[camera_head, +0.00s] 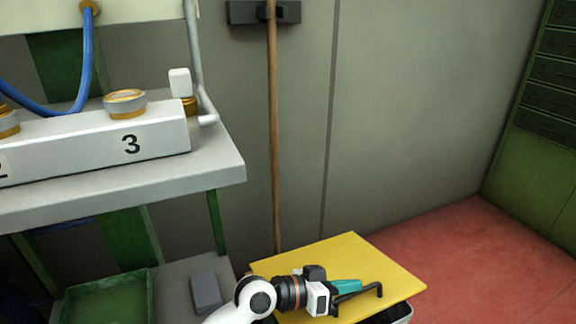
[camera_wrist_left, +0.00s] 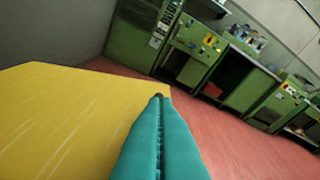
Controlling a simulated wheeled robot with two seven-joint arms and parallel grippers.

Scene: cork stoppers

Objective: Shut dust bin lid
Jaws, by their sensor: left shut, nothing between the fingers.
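The dust bin's yellow lid (camera_head: 345,252) is a flat panel at the bottom centre of the head view. The dark bin opening (camera_head: 392,314) and part of a pale rim show below its front right edge, so a gap is visible there. The lid (camera_wrist_left: 60,110) fills the left of the left wrist view. My left gripper (camera_head: 372,290) lies over the lid's front right part in the head view, its teal fingers (camera_wrist_left: 160,140) pressed together and empty. I cannot tell whether it touches the lid. My right gripper is not in view.
A grey bench (camera_head: 225,168) with a white numbered block (camera_head: 90,148) stands at the left. A wooden pole (camera_head: 275,130) leans on the wall behind the bin. A green tray (camera_head: 108,298) is at lower left. Red floor (camera_head: 480,260) is clear at right; green machines (camera_wrist_left: 195,60) stand beyond.

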